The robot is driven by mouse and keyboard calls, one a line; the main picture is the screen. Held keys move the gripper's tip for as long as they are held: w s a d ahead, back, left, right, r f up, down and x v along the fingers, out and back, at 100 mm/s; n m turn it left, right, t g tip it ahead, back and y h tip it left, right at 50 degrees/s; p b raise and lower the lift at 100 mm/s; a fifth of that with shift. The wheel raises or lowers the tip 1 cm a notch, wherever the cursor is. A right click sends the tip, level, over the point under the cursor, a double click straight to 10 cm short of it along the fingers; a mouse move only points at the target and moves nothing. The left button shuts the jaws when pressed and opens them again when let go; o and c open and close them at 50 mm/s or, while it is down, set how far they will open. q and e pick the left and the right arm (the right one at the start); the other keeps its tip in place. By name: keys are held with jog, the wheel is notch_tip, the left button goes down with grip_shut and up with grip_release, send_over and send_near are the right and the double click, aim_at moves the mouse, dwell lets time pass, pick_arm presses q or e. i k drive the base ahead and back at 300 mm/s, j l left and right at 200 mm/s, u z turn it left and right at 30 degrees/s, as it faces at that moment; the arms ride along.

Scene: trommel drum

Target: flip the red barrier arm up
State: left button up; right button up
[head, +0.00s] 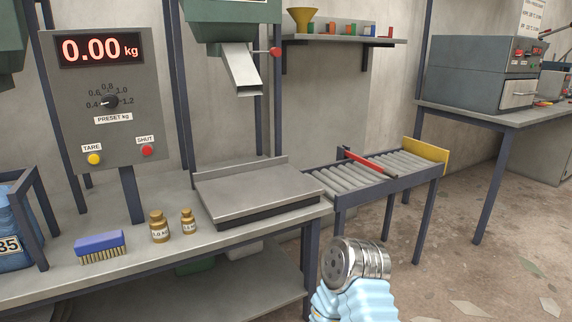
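The red barrier arm (370,162) is a thin bar lying low across the roller conveyor (408,161). It slants from a dark post at the conveyor's far side toward the near rail. Neither of my grippers shows. A silver joint and pale blue sleeve of one of my arms stand at the bottom centre, in front of the conveyor and well apart from the bar in the picture. I cannot tell which arm it is.
A flat weighing platform (258,192) sits on the bench left of the conveyor, beneath a chute (242,70). A yellow end plate (427,154) closes the conveyor's right end. Floor right of the conveyor is open.

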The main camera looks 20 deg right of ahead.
aim_at(380, 169)
jog(key=i+l+z, duration=0.25)
jog(key=z, duration=0.2)
jog(key=i+l+z, duration=0.25)
jog(key=z, duration=0.2)
jog(key=i+l+z, duration=0.1)
jog(key=i+z, duration=0.2)
jog(key=z, duration=0.15)
